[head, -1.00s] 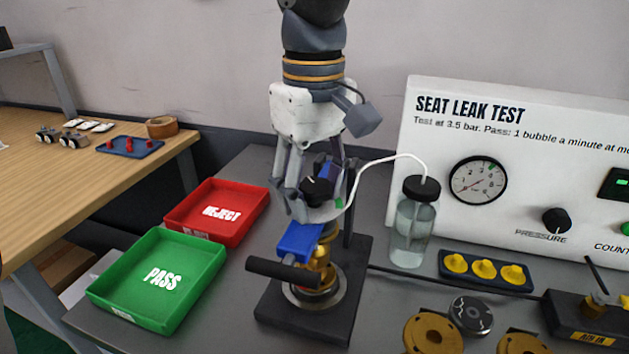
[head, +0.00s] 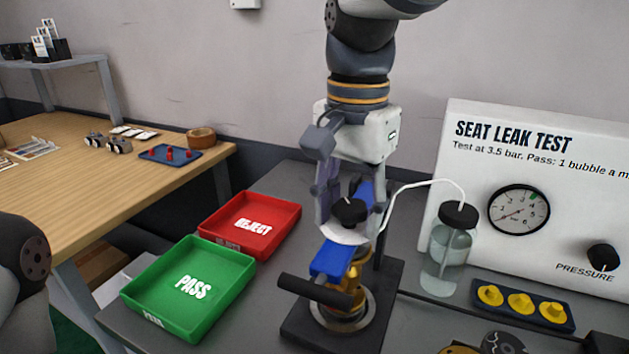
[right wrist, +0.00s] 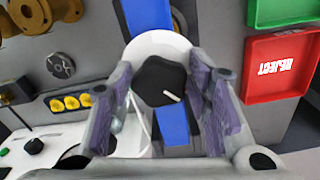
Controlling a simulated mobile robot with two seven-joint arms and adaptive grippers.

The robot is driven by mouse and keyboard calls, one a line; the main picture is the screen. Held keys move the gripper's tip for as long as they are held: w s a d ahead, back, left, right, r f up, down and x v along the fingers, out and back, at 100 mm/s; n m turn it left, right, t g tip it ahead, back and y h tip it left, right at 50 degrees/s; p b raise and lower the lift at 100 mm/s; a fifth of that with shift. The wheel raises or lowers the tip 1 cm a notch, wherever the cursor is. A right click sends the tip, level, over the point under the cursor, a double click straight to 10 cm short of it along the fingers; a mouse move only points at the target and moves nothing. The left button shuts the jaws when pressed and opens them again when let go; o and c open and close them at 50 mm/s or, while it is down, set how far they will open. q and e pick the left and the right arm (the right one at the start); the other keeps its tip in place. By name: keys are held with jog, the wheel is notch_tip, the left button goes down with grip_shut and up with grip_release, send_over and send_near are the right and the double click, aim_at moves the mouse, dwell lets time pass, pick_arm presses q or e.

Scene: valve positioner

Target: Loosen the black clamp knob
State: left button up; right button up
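The black clamp knob (head: 350,213) sits on a white round plate (head: 343,235) over a blue bar (head: 332,259) on the test stand. My right gripper (head: 348,207) points down over it, with its fingers on either side. In the right wrist view the knob (right wrist: 160,82) lies between the fingers of my gripper (right wrist: 164,80), its white mark pointing to lower right. A gap shows on both sides of the knob, so the gripper is open and not clasping it. My left gripper is out of view; only part of my left arm shows at the left edge.
A white tube runs from beside the clamp to a glass bottle (head: 449,252) close on the right. The black bar handle (head: 315,290) sticks out in front. The red reject tray (head: 284,222) and green pass tray (head: 240,294) stand left. The test panel (head: 471,155) stands right.

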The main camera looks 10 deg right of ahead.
grip_shut()
jog(key=n, duration=0.4)
jog(key=shift+n, duration=0.3)
jog(key=n, duration=0.3)
jog(key=shift+f+n, duration=0.1)
jog(key=shift+n, duration=0.2)
jog(key=n, duration=0.5)
jog(key=shift+s+f+n, duration=0.1)
jog(key=shift+f+n, duration=0.05)
jog(key=shift+n, duration=0.15)
jog(key=shift+o, duration=2.1)
grip_release()
